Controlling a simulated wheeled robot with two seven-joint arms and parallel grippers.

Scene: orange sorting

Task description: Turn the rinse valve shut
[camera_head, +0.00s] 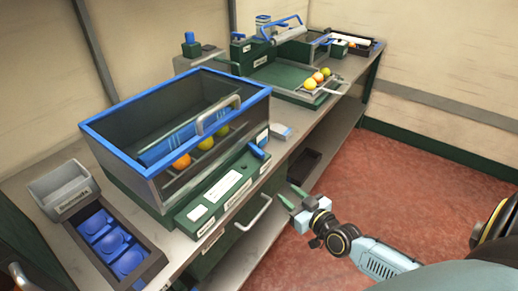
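A blue lever (257,151) sits at the right end of the green control panel (205,208) on the front of the rinse tank; it looks like the valve handle, but the panel's labels are too small to read. The rinse tank (112,119) is a clear box with a blue rim, with several oranges and yellow-green fruits inside. My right gripper (286,191) is in front of the counter, below and right of the lever and apart from it. Its two green fingers are spread, with nothing visible between them.
A grey bin (63,186) and a tray of blue cups (150,250) are at the left. A small grey box (282,131) lies right of the lever. A green tray with fruit (285,79) is farther back. Drawer handles (255,213) stick out below the counter. The red floor at right is clear.

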